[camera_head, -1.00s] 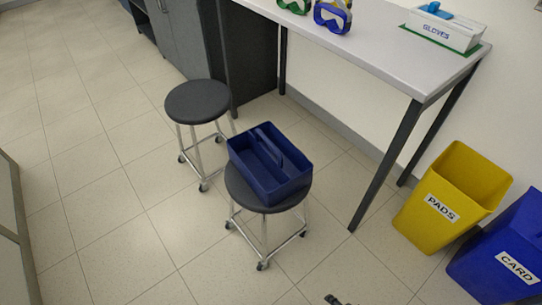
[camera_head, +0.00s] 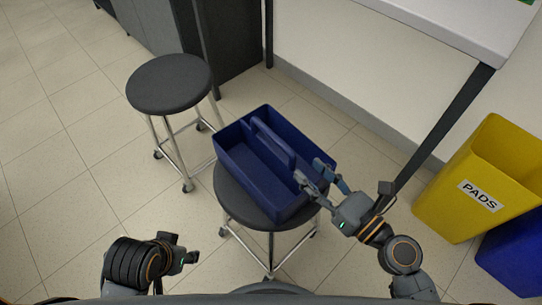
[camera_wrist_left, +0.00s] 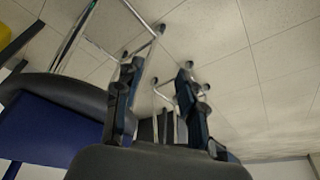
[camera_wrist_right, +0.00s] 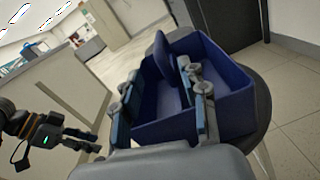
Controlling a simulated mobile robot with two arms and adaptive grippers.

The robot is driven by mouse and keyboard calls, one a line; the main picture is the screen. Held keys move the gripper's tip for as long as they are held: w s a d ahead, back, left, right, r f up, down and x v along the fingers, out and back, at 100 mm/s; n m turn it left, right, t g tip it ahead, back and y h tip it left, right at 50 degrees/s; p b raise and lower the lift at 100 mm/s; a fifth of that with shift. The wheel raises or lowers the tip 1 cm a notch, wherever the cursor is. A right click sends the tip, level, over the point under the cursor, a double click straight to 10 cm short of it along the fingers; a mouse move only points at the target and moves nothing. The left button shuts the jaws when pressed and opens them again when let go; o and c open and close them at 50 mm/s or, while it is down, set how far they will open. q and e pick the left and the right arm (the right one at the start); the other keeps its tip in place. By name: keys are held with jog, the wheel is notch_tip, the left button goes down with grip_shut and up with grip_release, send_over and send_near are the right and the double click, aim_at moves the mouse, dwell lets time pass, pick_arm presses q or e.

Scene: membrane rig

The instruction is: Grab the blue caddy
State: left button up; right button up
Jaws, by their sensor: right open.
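The blue caddy (camera_head: 255,176), an open tray with a raised central handle (camera_head: 272,143), rests on the nearer black stool (camera_head: 233,198). My right gripper (camera_head: 309,171) is open at the caddy's right side, with its fingertips near or over that rim. In the right wrist view the caddy (camera_wrist_right: 235,112) lies ahead, with the open fingers (camera_wrist_right: 163,78) in front of it. Contact cannot be told. My left gripper (camera_head: 184,248) is low and left of the stool, apart from the caddy. Its fingers (camera_wrist_left: 160,70) are spread and empty in the left wrist view, where the caddy (camera_wrist_left: 45,135) shows at left.
A second black stool (camera_head: 168,83) stands behind and left. A grey table (camera_head: 455,30) with a dark leg (camera_head: 440,125) is at upper right. A yellow PADS bin (camera_head: 455,210) and a blue bin (camera_head: 515,255) stand at right. The floor at left is clear.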

send_near(276, 136)
jog(key=x, duration=0.2)
jog(key=f+p+x, duration=0.1)
jog(key=x, duration=0.1)
jog(key=shift+s, duration=0.1)
jog(key=shift+w+a, duration=0.35)
jog(key=shift+w, duration=0.05)
jog(key=x, duration=0.4)
jog(key=shift+w+a+r, duration=0.1)
jog(key=shift+w+a, duration=0.05)
jog(key=shift+w, duration=0.05)
jog(key=shift+w+a, duration=0.15)
jog(key=shift+w, duration=0.1)
grip_shut()
pick_arm(q)
jog(key=shift+w, duration=0.1)
pick_arm(e)
jog(key=shift+r, duration=0.1)
